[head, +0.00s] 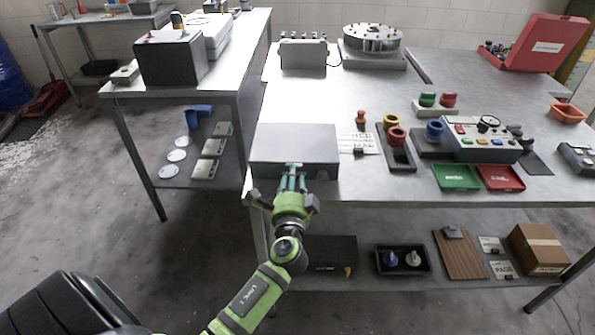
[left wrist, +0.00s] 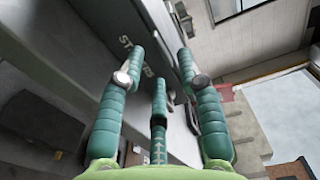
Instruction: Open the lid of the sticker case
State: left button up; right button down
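The sticker case (head: 293,145) is a flat grey box at the front left corner of the main table, with its lid down. My left gripper (head: 295,176), with green-teal fingers, is at the front edge of the case, and its fingertips overlap that edge in the head view. In the left wrist view its fingers (left wrist: 160,72) are spread apart, close to the dark grey case face (left wrist: 105,35) with partly hidden white lettering. I cannot tell whether a finger touches the case. My right gripper is in neither view.
A control box (head: 485,140) and green (head: 456,177) and red trays (head: 501,178) stand farther right.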

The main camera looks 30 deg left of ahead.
pick_arm(q)
jog(key=shift+x, duration=1.1)
jog(key=shift+w, duration=0.25)
jog(key=shift+a, duration=0.1)
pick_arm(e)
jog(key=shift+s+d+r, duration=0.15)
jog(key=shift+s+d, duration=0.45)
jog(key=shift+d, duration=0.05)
pick_arm(q)
grip_shut()
jog(key=shift+w, duration=0.1)
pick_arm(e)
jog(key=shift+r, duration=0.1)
